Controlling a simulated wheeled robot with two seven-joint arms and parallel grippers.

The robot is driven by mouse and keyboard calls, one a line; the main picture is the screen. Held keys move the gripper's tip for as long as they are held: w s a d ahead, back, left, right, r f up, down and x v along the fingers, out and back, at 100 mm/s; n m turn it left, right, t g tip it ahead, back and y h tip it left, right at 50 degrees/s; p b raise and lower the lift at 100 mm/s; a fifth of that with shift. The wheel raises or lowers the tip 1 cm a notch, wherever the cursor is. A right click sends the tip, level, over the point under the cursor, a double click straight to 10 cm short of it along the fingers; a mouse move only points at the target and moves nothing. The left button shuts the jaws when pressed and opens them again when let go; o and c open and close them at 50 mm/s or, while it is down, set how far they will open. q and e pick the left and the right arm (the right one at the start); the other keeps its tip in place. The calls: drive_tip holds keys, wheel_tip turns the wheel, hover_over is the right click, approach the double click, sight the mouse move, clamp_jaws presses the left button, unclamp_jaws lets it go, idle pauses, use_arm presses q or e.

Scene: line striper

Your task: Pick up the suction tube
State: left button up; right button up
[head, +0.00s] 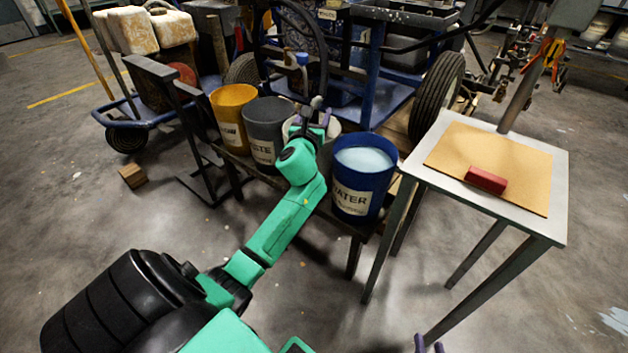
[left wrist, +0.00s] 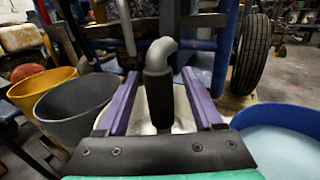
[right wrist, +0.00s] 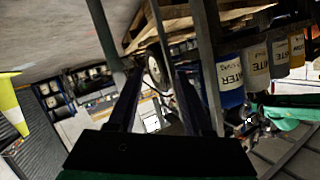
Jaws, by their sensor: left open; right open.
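The suction tube (left wrist: 159,95) stands upright in the left wrist view, with a black sleeve and a grey elbow bending right at its top. Its grey top (head: 316,102) also shows in the head view, above a white bucket (head: 331,127) mostly hidden by my left arm. My left gripper (head: 310,120) is open, its purple fingers on either side of the sleeve; a gap shows on both sides. The tube's lower end is hidden. My right gripper (head: 429,345) is open and empty at the bottom edge of the head view, far from the tube.
A grey bucket (head: 267,127) and a yellow bucket (head: 232,112) stand left of the tube on a low bench. A blue water bucket (head: 360,180) stands right. A metal table (head: 553,190) with a red block (head: 486,180) is farther right. The blue machine frame stands behind.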

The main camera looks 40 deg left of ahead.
use_arm(q)
drive_tip(key=shift+w+a+r, duration=0.1)
drive_tip(key=shift+w+a, duration=0.25)
drive_tip(key=shift+w, duration=0.3)
clamp_jaws()
use_arm(e)
drive_tip(key=w+r+t, duration=0.2)
drive_tip(key=w+r, duration=0.2)
drive_tip(key=shift+r, duration=0.4)
drive_tip(key=shift+s+d, duration=0.1)
drive_tip(key=shift+d, duration=0.05)
